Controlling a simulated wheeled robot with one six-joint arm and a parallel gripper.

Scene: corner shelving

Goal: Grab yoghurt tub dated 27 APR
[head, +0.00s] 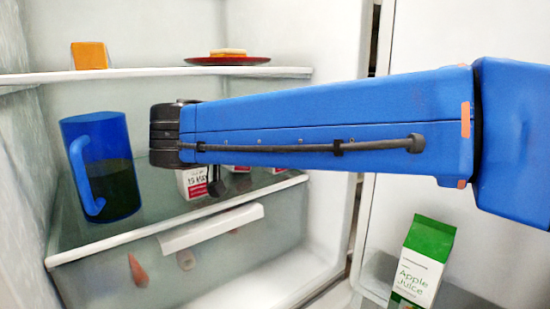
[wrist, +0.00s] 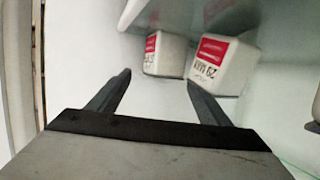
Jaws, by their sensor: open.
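Two white yoghurt tubs with red labels stand side by side in the wrist view. The left tub (wrist: 166,55) shows a date edge-on that I cannot read. In the head view a tub (head: 191,183) stands on the middle shelf, its date too small to read surely; more white and red shows beneath my arm. My gripper (wrist: 158,78) is open and empty, its fingertips just short of the tubs. In the head view its dark fingers show partly below my arm, which hides the rest.
A blue jug (head: 103,165) with dark liquid stands left on the glass shelf (head: 150,228). The upper shelf (head: 150,72) holds an orange block (head: 89,55) and a red plate (head: 227,61) with food. A juice carton (head: 421,262) is in the door. A drawer with vegetables lies below.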

